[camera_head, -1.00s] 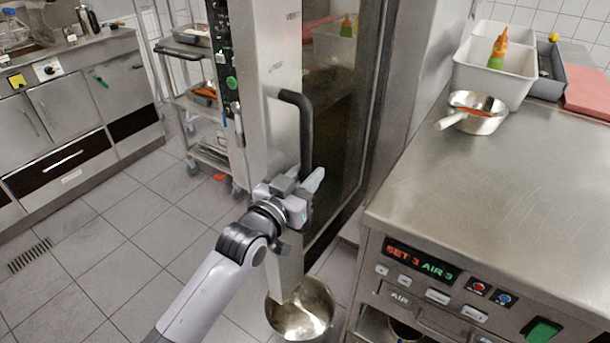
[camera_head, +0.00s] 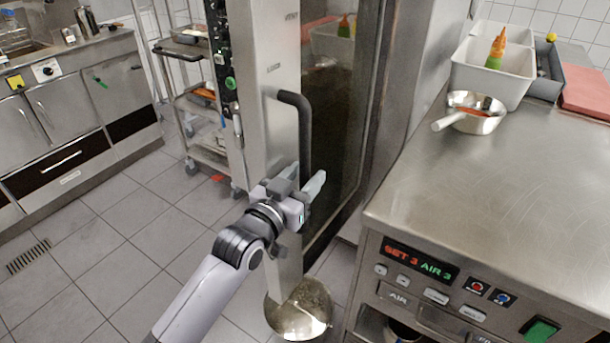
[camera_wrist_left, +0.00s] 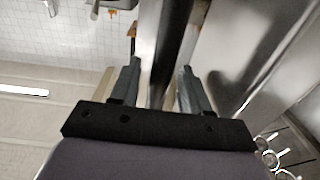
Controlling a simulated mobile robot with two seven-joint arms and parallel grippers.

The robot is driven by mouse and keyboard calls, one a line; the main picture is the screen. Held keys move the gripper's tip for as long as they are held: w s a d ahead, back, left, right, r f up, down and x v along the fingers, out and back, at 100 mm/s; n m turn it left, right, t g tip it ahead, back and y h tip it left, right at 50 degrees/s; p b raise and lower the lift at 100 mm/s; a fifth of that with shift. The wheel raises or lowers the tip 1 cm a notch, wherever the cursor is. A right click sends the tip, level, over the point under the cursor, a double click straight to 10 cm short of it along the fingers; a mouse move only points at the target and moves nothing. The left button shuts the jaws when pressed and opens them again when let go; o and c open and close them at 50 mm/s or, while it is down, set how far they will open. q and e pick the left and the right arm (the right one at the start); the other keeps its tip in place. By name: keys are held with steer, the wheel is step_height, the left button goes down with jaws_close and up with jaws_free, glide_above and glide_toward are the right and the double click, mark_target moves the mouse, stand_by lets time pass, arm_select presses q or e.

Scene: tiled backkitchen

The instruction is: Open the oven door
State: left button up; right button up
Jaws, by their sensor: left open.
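The oven is tall, with a steel front and a dark glass door (camera_head: 338,130) that looks closed. Its black vertical handle (camera_head: 305,130) stands out from the steel strip left of the glass. My left gripper (camera_head: 305,180) is at the handle's lower end, with its jaws open. In the left wrist view, a dark upright bar, seemingly the handle (camera_wrist_left: 172,40), runs between the two spread fingers (camera_wrist_left: 160,85), with gaps at both sides. The handle's lower end is hidden by the gripper in the head view. My right gripper is not in view.
A steel counter (camera_head: 480,190) with a pan (camera_head: 475,118) and white bins (camera_head: 493,72) stands at the right. A metal bowl (camera_head: 300,318) is below the gripper. A trolley (camera_head: 205,150) stands left of the oven. The tiled floor (camera_head: 130,230) at left is clear.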

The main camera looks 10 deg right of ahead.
arm_select(q)
steer(key=v, duration=0.6)
steer(key=shift+s+a, duration=0.15)
steer(key=shift+s, duration=0.15)
steer(key=s+a+f+n+g+y, duration=0.3)
steer(key=s+a+f+n+y, duration=0.2)
steer(key=s+a+f, duration=1.6)
step_height(320, 180, down, 4)
steer(key=a+y, duration=0.1)
steer(key=y, duration=0.2)
steer(key=shift+s+a+r+g+y, duration=0.15)
steer(key=shift+s+r+g+y, duration=0.1)
steer(key=shift+s+g+y, duration=0.15)
